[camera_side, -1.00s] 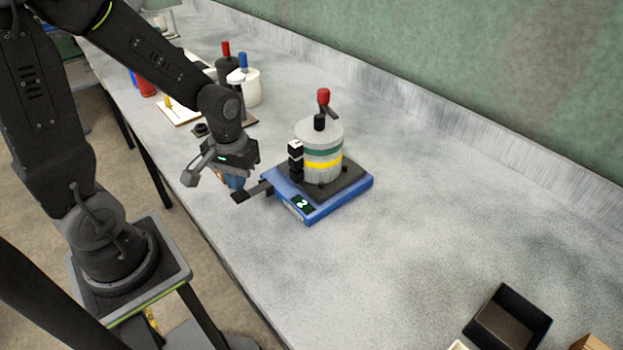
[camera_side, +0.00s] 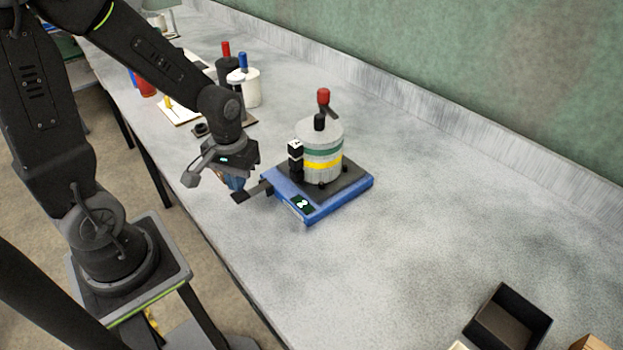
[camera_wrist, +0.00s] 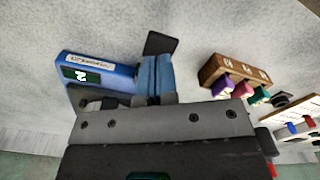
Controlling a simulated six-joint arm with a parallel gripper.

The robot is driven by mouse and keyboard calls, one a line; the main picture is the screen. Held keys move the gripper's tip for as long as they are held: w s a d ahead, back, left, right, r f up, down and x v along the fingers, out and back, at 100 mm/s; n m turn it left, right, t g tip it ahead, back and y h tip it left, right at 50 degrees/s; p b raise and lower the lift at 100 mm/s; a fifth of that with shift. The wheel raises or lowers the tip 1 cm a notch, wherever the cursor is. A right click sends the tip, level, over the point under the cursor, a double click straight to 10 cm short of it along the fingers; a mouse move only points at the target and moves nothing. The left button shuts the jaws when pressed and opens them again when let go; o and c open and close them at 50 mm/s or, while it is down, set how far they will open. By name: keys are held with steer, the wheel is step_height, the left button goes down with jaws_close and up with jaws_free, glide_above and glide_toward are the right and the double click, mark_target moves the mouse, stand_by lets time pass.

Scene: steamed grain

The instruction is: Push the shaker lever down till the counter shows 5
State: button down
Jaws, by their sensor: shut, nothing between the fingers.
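The shaker has a blue base (camera_side: 340,205) with a grey, green and yellow banded drum (camera_side: 322,165) upright on its dark plate. Its black lever (camera_side: 245,195) sticks out from the base's left side; its paddle also shows in the wrist view (camera_wrist: 160,42). The counter (camera_side: 302,204) is a small dark display on the base's front; in the wrist view (camera_wrist: 80,76) it appears to read 2, turned over. My gripper (camera_side: 236,184) is shut and empty, with its blue fingertips (camera_wrist: 156,72) right by the lever. I cannot tell whether they touch it.
A white jar with a blue handle (camera_side: 246,88) and a black jar with a red handle (camera_side: 226,70) stand behind. A wooden block (camera_wrist: 232,76) with coloured pegs is near my gripper. An open black box (camera_side: 508,318) is at lower right. The bench right of the shaker is clear.

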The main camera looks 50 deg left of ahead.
mark_target(240, 195)
steer(key=shift+f, duration=1.65)
steer(key=shift+r, duration=3.05)
steer(key=shift+f, duration=1.3)
steer(key=shift+f, duration=1.75)
steer(key=shift+r, duration=3.05)
